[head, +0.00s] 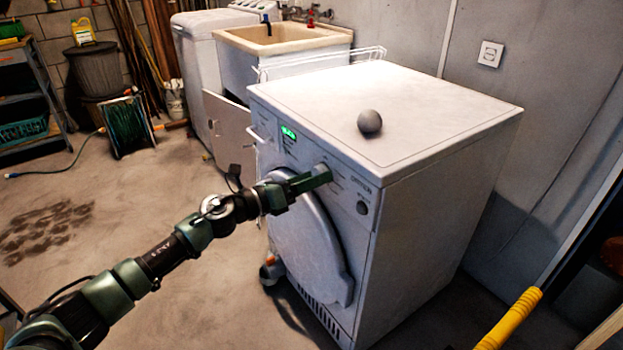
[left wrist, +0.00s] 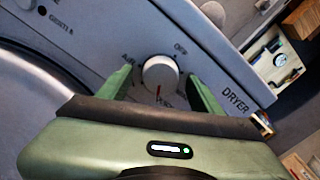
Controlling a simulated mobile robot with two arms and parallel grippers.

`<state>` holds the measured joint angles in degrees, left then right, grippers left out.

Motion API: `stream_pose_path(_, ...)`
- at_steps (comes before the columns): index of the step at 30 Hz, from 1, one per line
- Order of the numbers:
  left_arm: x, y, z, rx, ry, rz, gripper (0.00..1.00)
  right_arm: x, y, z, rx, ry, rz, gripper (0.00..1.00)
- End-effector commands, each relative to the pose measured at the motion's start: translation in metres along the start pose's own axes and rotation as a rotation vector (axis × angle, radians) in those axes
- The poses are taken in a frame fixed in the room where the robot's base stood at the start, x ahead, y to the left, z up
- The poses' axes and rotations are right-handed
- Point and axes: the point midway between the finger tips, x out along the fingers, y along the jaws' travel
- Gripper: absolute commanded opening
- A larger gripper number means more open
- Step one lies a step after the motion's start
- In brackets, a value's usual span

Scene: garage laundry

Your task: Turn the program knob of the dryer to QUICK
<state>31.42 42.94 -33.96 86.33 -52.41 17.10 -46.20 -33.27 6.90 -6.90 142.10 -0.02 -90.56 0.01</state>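The white dryer (head: 410,125) stands right of centre in the head view, its control panel facing my left arm. My left gripper (head: 318,177) is at the panel and hides the program knob in the head view. In the left wrist view the round white program knob (left wrist: 160,72) sits between the two green fingers. The fingers are apart, with a visible gap on each side of the knob. A red mark on the knob points down in that view, towards a label too small and partly covered to read. My right gripper is not in view.
A grey ball (head: 369,122) lies on the dryer top. A lit green display (head: 288,132) and a round button (head: 362,208) flank the gripper. The dryer's round door (head: 305,240) is below. A yellow handle (head: 510,318) is at lower right. The floor at left is open.

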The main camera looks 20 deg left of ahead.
Motion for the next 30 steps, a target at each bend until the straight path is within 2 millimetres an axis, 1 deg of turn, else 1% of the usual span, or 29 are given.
stream_pose_path(4, -0.001, 0.0, 0.001, 0.0, -0.002, 0.0, 0.65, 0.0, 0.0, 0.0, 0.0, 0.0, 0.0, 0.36)
stream_pose_path(7, -0.009, 0.001, 0.0, 0.0, -0.001, 0.002, 0.65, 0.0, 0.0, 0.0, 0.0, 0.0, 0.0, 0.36)
stream_pose_path(15, -0.054, 0.001, -0.001, -0.001, 0.001, 0.002, 0.65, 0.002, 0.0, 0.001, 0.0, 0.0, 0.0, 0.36)
stream_pose_path(19, -0.07, 0.001, -0.001, -0.001, 0.001, 0.002, 0.65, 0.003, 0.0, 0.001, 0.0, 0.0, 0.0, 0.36)
stream_pose_path(23, -0.077, 0.0, 0.0, 0.0, 0.0, 0.0, 0.65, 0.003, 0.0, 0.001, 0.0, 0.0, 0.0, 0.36)
stream_pose_path(30, -0.078, 0.0, 0.0, 0.0, -0.001, 0.0, 0.65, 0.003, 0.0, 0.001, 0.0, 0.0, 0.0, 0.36)
